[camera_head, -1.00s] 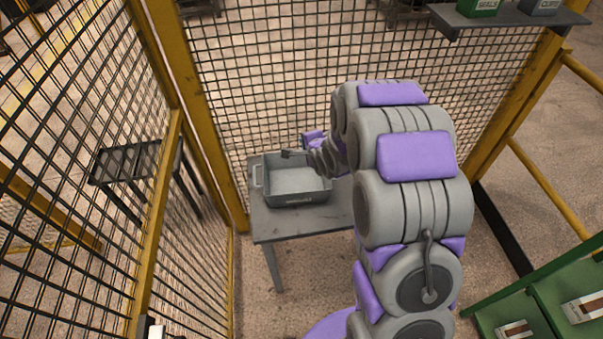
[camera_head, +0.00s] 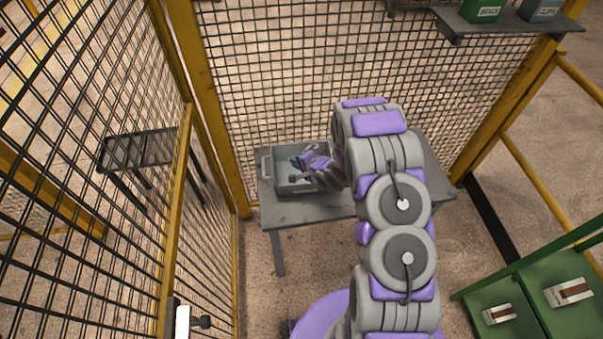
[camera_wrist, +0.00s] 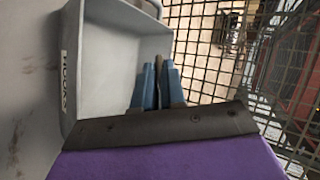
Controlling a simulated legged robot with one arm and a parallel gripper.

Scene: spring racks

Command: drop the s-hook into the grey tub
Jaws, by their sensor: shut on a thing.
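The grey tub (camera_head: 266,173) stands on a grey table against the mesh fence. In the wrist view its open inside (camera_wrist: 112,62) fills the upper left, and its label reads HOOKS. My gripper (camera_head: 299,161) is over the tub's opening, low and close to it. In the wrist view its two blue fingers (camera_wrist: 158,75) lie close together in front of the tub's inside, with a narrow gap between them. The gripper is shut on the s-hook, of which little or nothing can be made out between the fingers.
The grey table (camera_head: 310,211) has bare room in front of the tub. Yellow-framed mesh fence (camera_head: 270,60) closes the back and left. A dark rack (camera_head: 140,150) stands beyond the left mesh. Green bins (camera_head: 530,310) are at lower right, and a shelf (camera_head: 510,22) hangs at upper right.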

